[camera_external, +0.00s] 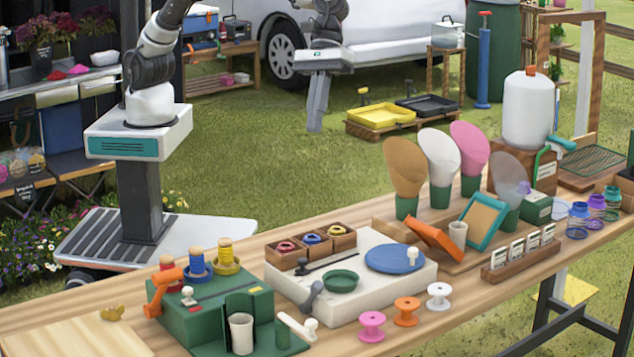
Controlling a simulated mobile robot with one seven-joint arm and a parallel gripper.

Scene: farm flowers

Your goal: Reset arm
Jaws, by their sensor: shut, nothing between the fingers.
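My gripper (319,103) hangs pointing down in the upper middle of the external view, above the grass and behind the table. It is shut, with nothing held in it. It is well clear of the wooden table (60,318) and the objects on it. My arm rises from my base at the left and passes out of the top of the picture, so part of it is hidden.
The table holds a green box with spools (205,318), a white board with a blue disc (400,258), loose spools (406,311) and scoop-shaped pieces (438,157). Behind stand yellow (383,116) and black trays and a white van (380,40). Open grass (260,170) lies between.

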